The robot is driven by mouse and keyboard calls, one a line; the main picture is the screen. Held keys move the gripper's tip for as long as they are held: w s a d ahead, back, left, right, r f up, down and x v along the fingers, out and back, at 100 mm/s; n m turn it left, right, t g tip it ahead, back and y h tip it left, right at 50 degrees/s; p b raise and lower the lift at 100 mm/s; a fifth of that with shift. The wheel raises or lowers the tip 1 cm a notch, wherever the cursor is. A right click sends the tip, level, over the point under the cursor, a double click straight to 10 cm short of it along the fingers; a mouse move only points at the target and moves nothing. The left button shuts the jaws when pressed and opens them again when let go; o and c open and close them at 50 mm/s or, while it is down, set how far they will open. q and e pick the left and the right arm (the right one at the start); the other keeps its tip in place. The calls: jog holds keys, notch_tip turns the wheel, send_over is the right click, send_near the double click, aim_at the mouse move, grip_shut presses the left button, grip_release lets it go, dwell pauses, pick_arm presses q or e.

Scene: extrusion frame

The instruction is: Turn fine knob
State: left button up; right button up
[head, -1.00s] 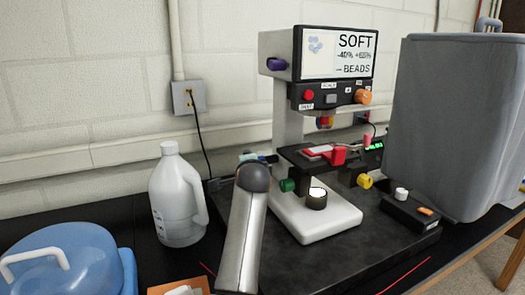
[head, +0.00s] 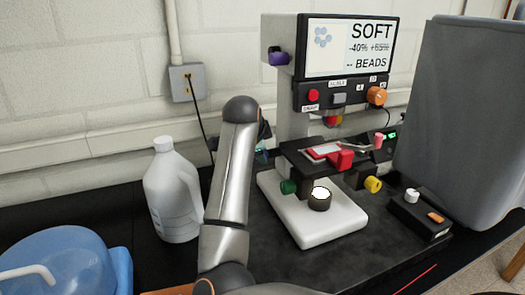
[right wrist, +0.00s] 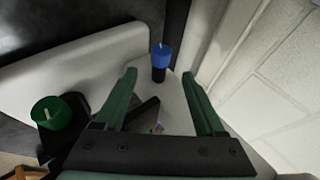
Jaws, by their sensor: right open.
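A microscope-like instrument (head: 322,222) with a white base stands on the dark bench. In the right wrist view a blue knob (right wrist: 161,55) with a pale mark sits on a dark shaft, and a green knob (right wrist: 48,113) is at the left. The green knob (head: 288,187) also shows in the head view, with a yellow knob (head: 373,185) on the other side. My right gripper (right wrist: 159,76) is open and empty, its fingers either side of the line to the blue knob, which shows beyond the tips. Contact is not visible. I cannot tell which knob is the fine one. My left gripper is out of view.
A white jug (head: 175,195) stands left of my arm. A blue container (head: 62,262) is at front left. A large grey bin (head: 465,120) stands right, behind a small black box (head: 420,214). A wall outlet (head: 187,83) has a hanging cord. The white wall is close behind.

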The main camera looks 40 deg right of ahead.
jog(key=p+x, duration=0.1)
jog(key=x, duration=0.6)
jog(key=shift+w+d, duration=0.1)
grip_shut()
dwell(0.4)
